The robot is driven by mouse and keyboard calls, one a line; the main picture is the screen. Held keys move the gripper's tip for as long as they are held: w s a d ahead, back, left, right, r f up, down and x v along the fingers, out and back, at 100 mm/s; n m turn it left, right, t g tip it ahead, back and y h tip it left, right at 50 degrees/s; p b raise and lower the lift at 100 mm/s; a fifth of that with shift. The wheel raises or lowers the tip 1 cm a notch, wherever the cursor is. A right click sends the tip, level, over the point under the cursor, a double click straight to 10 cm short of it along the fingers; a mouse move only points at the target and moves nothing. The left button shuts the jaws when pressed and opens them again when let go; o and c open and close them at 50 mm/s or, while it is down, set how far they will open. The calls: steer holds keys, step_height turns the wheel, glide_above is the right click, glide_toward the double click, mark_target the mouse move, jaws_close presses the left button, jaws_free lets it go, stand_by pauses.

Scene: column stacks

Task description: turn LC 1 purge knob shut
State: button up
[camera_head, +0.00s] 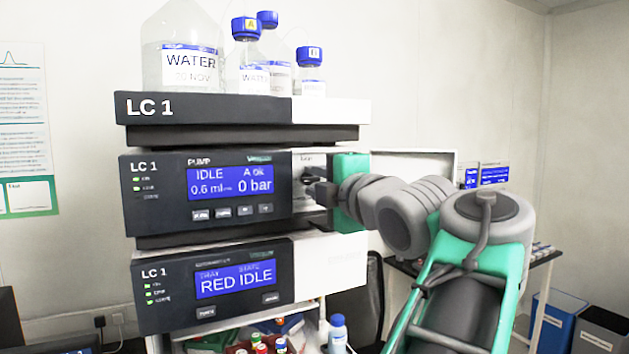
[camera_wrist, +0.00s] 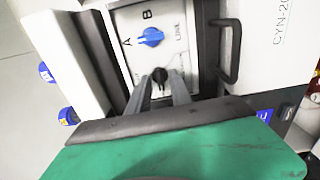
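The LC 1 pump module (camera_head: 150,215) shows "IDLE", "A ok" and "0 bar". In the wrist view, a small dark knob (camera_wrist: 160,74) sits on its pale front panel (camera_wrist: 127,20), below a blue selector knob (camera_wrist: 151,37) marked A and B. I take the dark knob to be the purge knob; its pointing direction is unclear. My gripper (camera_wrist: 160,82) has its two grey fingers apart, one on each side of the dark knob, with no clear contact. In the head view my gripper (camera_head: 318,193) is at the panel and hides the knob.
Bottles (camera_head: 180,50) stand on the LC 1 top tray (camera_head: 205,108). The lower LC 1 module (camera_head: 165,307) reads "RED IDLE". A dark handle (camera_wrist: 233,50) sticks out right of the panel in the wrist view. Small bottles (camera_head: 337,335) stand below.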

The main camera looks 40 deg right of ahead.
jaws_close()
steer(key=shift+f+m+b, duration=0.1)
steer(key=shift+m+b, duration=0.2)
steer(key=shift+m, duration=0.1)
steer(key=m+b, duration=0.1)
steer(key=m, duration=0.1)
steer(key=shift+m, duration=0.4)
steer(key=m+b, duration=0.1)
steer(key=m, duration=1.3)
steer(key=shift+m, duration=0.3)
steer(key=shift+f, duration=0.15)
steer(key=shift+o, duration=0.8)
jaws_free()
steer(key=shift+r, duration=0.2)
